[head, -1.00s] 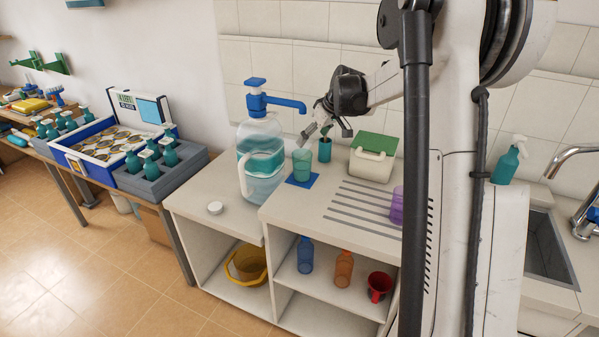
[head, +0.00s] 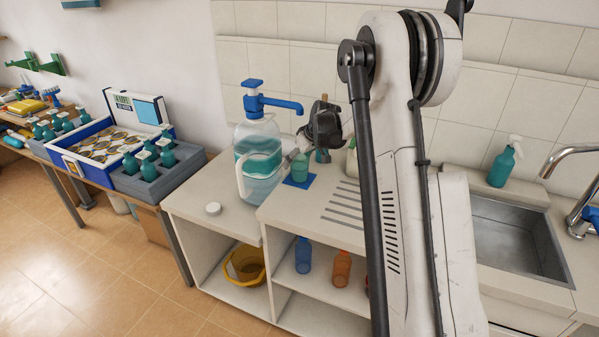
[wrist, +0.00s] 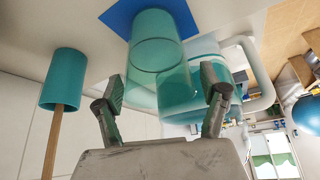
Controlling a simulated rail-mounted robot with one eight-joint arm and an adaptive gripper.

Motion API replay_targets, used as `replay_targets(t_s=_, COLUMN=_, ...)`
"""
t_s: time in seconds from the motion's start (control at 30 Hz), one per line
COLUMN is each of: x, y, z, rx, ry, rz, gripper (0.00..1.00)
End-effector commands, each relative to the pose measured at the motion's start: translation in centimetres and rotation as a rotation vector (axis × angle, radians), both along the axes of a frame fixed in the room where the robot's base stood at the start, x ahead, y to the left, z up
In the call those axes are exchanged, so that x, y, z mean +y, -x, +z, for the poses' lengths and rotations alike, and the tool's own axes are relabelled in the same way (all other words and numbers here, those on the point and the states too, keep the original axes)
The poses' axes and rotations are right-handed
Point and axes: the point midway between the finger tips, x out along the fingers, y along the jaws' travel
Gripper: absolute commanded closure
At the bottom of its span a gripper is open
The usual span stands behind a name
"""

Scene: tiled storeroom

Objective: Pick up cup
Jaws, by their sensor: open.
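A translucent teal cup (head: 300,170) stands on a blue mat (head: 299,184) on the white counter, beneath the pump spout. In the wrist view the cup (wrist: 156,45) on the blue mat (wrist: 188,17) lies ahead of my gripper (wrist: 165,93), which is open with its fingertips spread to either side of the cup's near end. Nothing is held. In the head view my gripper is low by the cup, partly hidden by its own dark wrist housing. I cannot tell whether the fingers touch the cup.
A large water jug (head: 258,160) with a blue pump (head: 262,100) stands close to the cup's left. A teal tumbler with a wooden stick (wrist: 64,75) stands nearby. A sink (head: 510,240) is at right.

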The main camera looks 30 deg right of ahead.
Motion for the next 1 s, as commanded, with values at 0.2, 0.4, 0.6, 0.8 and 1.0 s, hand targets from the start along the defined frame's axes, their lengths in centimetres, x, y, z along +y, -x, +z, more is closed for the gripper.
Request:
replay_targets(t_s=0.2, x=0.18, y=-0.69, z=-1.2, rx=0.0, ry=0.001, rz=0.0, gripper=0.25)
replay_targets(t_s=0.4, x=0.16, y=-0.66, z=-1.19, rx=0.0, ry=0.001, rz=0.0, gripper=0.33)
replay_targets(t_s=0.6, x=0.15, y=-0.65, z=-1.18, rx=0.0, ry=0.001, rz=0.0, gripper=0.6)
replay_targets(t_s=0.8, x=0.14, y=-0.65, z=-1.15, rx=0.0, ry=0.001, rz=0.0, gripper=0.86)
replay_targets(t_s=1.0, x=0.14, y=-0.64, z=-1.14, rx=0.0, ry=0.001, rz=0.0, gripper=0.87)
